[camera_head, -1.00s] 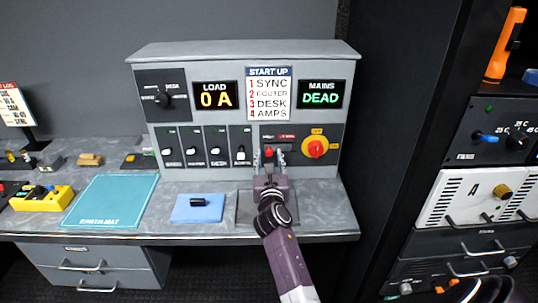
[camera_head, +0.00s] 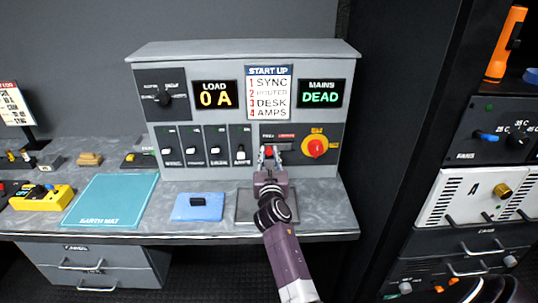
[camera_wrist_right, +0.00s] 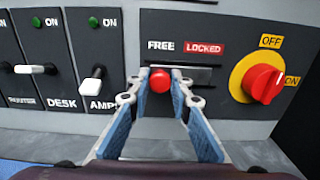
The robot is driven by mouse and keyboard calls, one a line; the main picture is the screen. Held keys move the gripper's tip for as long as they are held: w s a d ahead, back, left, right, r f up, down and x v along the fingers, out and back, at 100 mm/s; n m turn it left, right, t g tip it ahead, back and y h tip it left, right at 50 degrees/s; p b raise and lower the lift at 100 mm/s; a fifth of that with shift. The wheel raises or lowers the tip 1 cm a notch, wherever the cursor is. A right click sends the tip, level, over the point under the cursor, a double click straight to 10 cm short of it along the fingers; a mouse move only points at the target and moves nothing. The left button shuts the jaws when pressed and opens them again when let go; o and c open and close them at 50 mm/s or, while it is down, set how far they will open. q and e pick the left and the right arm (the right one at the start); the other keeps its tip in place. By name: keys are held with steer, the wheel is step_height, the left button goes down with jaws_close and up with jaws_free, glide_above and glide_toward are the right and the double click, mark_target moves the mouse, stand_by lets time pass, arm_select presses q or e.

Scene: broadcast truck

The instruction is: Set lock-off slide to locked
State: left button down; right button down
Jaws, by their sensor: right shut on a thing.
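The lock-off slide (camera_wrist_right: 160,80) has a round red knob in a short horizontal slot, under the labels FREE and LOCKED. The knob sits at the left part of the slot, below FREE. It also shows small in the head view (camera_head: 268,152), low on the grey panel. My right gripper (camera_wrist_right: 161,84) is shut on the knob, one blue-padded finger on each side. In the head view my right gripper (camera_head: 269,158) reaches the panel from the front. My left gripper is not in view.
The red rotary switch on a yellow plate (camera_wrist_right: 263,83) is close to the right of the slide. The AMPS switch (camera_wrist_right: 92,84) is close to the left. The MAINS display (camera_head: 320,94) reads DEAD and the LOAD display (camera_head: 215,95) reads 0 A.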

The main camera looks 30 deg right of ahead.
mark_target(284, 147)
steer(key=s+d+p, duration=0.1)
steer(key=d, duration=0.1)
steer(key=s+d+p, duration=0.1)
steer(key=d, duration=0.1)
steer(key=shift+s+r, duration=0.1)
steer(key=shift+s, duration=0.1)
steer(key=shift+s+d+p, duration=0.1)
steer(key=shift+d+p, duration=0.05)
steer(key=shift+p, duration=0.15)
steer(key=c, duration=2)
jaws_free()
steer(key=shift+o, duration=1.2)
steer(key=shift+s, duration=0.15)
